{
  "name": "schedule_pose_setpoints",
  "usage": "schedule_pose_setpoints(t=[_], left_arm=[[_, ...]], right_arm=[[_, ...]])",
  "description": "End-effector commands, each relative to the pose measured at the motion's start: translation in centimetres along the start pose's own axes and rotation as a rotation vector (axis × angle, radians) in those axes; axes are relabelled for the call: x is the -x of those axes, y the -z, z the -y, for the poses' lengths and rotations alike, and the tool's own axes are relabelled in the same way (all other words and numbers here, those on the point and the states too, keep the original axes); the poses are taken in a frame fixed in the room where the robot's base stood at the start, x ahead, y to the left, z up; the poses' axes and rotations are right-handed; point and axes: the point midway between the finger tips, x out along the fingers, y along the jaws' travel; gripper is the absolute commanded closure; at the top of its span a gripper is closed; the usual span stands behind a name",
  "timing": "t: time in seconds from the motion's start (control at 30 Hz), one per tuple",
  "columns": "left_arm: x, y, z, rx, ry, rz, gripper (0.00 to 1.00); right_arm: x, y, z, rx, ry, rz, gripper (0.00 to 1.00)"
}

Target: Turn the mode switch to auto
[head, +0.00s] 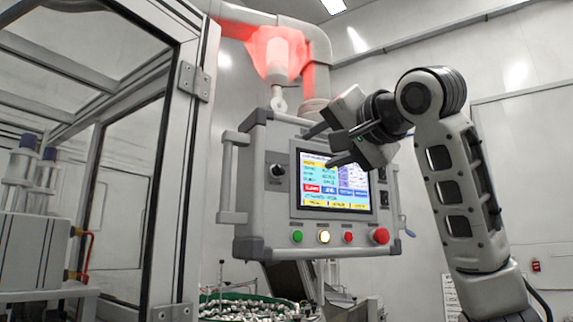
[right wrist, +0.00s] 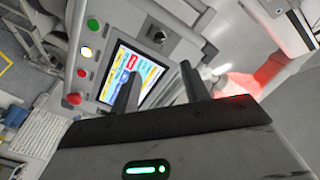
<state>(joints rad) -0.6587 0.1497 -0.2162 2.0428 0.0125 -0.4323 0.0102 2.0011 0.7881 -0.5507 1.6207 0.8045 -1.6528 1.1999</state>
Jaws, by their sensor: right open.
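The mode switch (head: 277,170) is a black rotary knob on the left side of the grey control panel (head: 262,210), left of the lit screen. It also shows in the right wrist view (right wrist: 158,36), beyond the fingers. Its exact pointing direction is too small to tell. My right gripper (head: 322,146) is open and empty in front of the screen's upper part, to the right of the switch and apart from it. Its two dark fingers also show in the right wrist view (right wrist: 158,82). My left gripper is not in view.
Below the screen (head: 333,185) sit a green button (head: 297,236), a lit white-yellow button (head: 323,236), a small red button (head: 348,238) and a larger red button (head: 380,236). A handle (head: 228,180) stands at the panel's left. A framed glass enclosure (head: 185,150) is further left.

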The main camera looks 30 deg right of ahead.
Motion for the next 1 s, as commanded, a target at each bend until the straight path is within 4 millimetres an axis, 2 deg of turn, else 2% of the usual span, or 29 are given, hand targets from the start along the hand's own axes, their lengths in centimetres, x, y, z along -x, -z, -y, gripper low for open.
schedule_pose_setpoints(t=[0.1, 0.3, 0.5, 0.7, 1.0], left_arm=[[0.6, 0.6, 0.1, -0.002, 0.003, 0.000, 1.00], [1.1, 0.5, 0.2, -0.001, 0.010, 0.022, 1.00], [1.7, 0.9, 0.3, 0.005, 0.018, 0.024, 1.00], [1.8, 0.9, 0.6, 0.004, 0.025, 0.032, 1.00], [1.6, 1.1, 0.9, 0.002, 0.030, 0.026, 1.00]], right_arm=[[-2.7, 0.2, 0.1, 0.000, -0.006, 0.003, 0.54], [-7.1, 0.2, 0.2, 0.001, -0.006, 0.002, 0.54], [-10.9, 0.2, 0.1, 0.002, -0.004, 0.001, 0.54], [-13.0, 0.1, 0.1, 0.001, -0.002, 0.000, 0.54], [-13.5, 0.0, 0.0, 0.002, -0.001, -0.001, 0.54]])
